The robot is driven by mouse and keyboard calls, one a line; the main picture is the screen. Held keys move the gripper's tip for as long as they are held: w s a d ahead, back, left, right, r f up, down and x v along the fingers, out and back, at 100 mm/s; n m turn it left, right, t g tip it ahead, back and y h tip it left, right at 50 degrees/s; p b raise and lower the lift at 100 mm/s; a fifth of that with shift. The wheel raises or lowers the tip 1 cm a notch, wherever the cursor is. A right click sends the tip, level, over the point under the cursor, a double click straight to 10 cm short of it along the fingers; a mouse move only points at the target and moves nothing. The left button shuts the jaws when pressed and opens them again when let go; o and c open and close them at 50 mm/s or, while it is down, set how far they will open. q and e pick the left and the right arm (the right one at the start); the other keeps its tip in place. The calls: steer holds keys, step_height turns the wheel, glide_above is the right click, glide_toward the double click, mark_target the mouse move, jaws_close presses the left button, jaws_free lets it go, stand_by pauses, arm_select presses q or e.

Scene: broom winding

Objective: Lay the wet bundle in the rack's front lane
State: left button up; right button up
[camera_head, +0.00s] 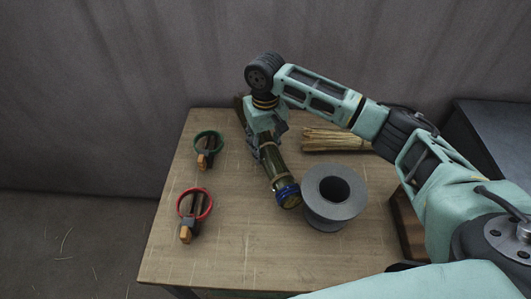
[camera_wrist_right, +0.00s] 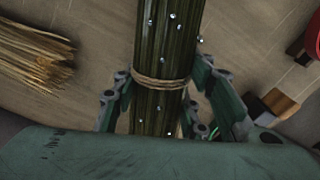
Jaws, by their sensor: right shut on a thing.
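The wet bundle (camera_head: 272,165) is a dark green bunch of stalks with a twine tie and a blue band at its near end. In the right wrist view the bundle (camera_wrist_right: 165,45) shows pale droplets, and its twine crosses near the fingers. My right gripper (camera_head: 268,146) is shut on it above the back middle of the table; whether the bundle touches the table is unclear. No rack lane can be made out clearly. A brown wooden piece (camera_head: 408,226) at the table's right is partly hidden by my right arm. My left gripper is out of view.
A grey spool (camera_head: 333,197) stands right beside the bundle's blue end. A dry straw bundle (camera_head: 330,140) lies at the back right. A green-ringed tool (camera_head: 207,150) and a red-ringed tool (camera_head: 193,212) lie at the left. The table's front (camera_head: 240,262) is clear.

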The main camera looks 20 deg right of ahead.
steer(key=shift+f, duration=1.7)
steer(key=shift+f, duration=0.1)
steer(key=o, duration=1.2)
